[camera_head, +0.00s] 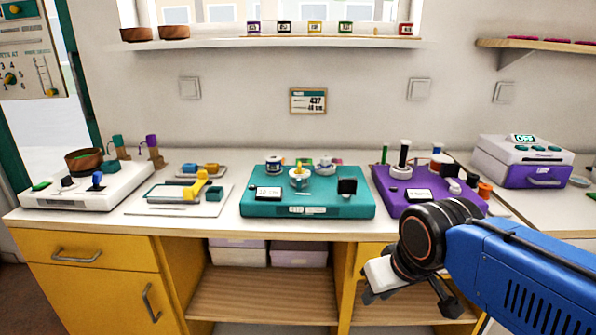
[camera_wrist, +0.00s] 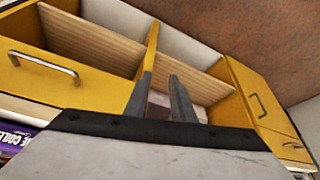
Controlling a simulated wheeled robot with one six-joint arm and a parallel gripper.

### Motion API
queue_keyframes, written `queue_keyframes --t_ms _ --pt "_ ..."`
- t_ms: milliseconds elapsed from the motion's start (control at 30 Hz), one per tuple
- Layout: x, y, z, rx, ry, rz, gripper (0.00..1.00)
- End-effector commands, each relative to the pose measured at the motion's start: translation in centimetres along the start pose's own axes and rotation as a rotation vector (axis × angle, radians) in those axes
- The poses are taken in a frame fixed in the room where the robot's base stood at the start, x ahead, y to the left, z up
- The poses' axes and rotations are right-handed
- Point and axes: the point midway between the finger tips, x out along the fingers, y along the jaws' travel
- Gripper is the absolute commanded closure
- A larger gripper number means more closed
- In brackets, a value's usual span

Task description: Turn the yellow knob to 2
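The teal board (camera_head: 340,209) stands in the middle of the counter. On it is a white round dial with a small yellow knob (camera_head: 299,169) on top; its markings and current setting are too small to read. My gripper (camera_head: 410,303) is at the lower right in the head view, in front of the counter, below and right of the teal board and apart from it. Its two fingers stand apart with nothing between them. In the wrist view the gripper (camera_wrist: 160,98) faces the yellow cabinets, and the knob is out of that view.
A white board with a yellow lever (camera_head: 201,184) lies left of the teal board. A purple board (camera_head: 392,204) stands to its right, close behind my arm. A purple and white box (camera_head: 522,164) reads OFF. A shelf (camera_head: 270,44) hangs above. Yellow cabinets (camera_head: 90,275) are below.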

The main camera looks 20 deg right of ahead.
Motion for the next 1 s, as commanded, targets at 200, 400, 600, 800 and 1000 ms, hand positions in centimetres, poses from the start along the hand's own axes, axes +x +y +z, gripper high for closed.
queue_keyframes --t_ms 200,400,600,800,1000 --pt "-1.8 -0.1 -2.8 -0.06 -0.019 -0.003 0.55" --pt "-6.0 -0.6 -9.6 -0.222 -0.073 -0.016 0.55" --pt "-9.7 -1.3 -16.7 -0.399 -0.129 -0.038 0.55" --pt "-12.8 -2.1 -23.5 -0.573 -0.182 -0.067 0.55" --pt "-15.1 -3.1 -29.9 -0.748 -0.233 -0.106 0.55"
